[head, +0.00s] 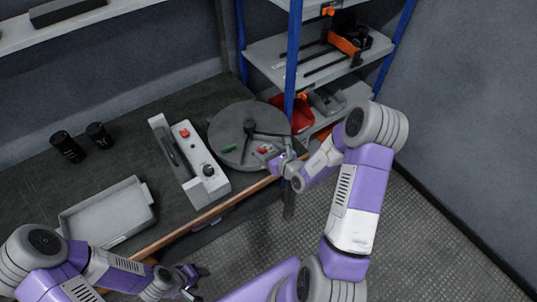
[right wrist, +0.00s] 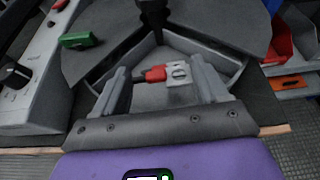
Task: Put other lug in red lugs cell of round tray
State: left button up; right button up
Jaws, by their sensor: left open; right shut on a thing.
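The round tray (head: 226,122) is a grey disc on the bench. In the right wrist view its open wedge-shaped cell, with raised walls (right wrist: 222,62), lies under my right gripper. My right gripper (head: 274,158) is shut on a lug with a red sleeve and a pale metal end (right wrist: 178,72). The lug lies across between the fingertips, over the cell; I cannot tell whether it touches the floor. A green piece (right wrist: 80,39) sits on the tray's top, left of the cell. My left gripper (head: 190,279) is open and empty, off the bench's front edge.
A grey control box (head: 190,165) with a red button and black knob stands left of the tray. A shallow grey bin (head: 108,212) and two black cylinders (head: 68,148) are further left. A blue shelf post (head: 292,60) and red bin (head: 300,112) stand close right of the tray.

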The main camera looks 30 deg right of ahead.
jog(key=shift+f, duration=0.35)
jog(key=shift+f+b, duration=0.35)
jog(key=shift+f, duration=0.25)
jog(key=o, duration=1)
jog(key=shift+o, duration=0.2)
jog(key=shift+r, duration=0.1)
